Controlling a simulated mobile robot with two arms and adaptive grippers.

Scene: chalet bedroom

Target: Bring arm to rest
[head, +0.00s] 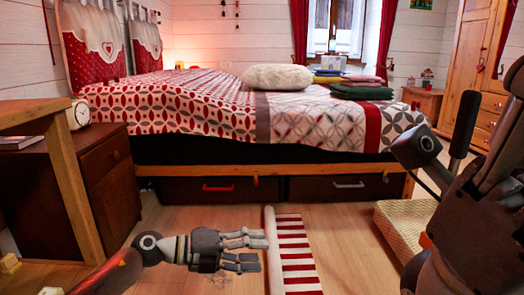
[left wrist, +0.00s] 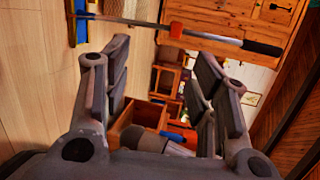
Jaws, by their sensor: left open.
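My left gripper (head: 264,252) is low over the wooden floor in the head view, its fingers pointing right. The fingers are spread apart with nothing between them, and the tip of the upper one overlaps the edge of a striped red and white rug. In the left wrist view the same gripper (left wrist: 160,75) shows two separated fingers framing floor and furniture. My right arm fills the right edge of the head view as large dark grey parts close to the camera; the state of its gripper cannot be made out.
A bed with a patterned cover (head: 200,105) stands behind, over dark drawers (head: 222,189). A brown cabinet (head: 105,175) and wooden table leg (head: 72,185) are at left. The striped rug (head: 297,255) lies right of my left gripper. A long-handled tool (left wrist: 215,39) shows in the wrist view.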

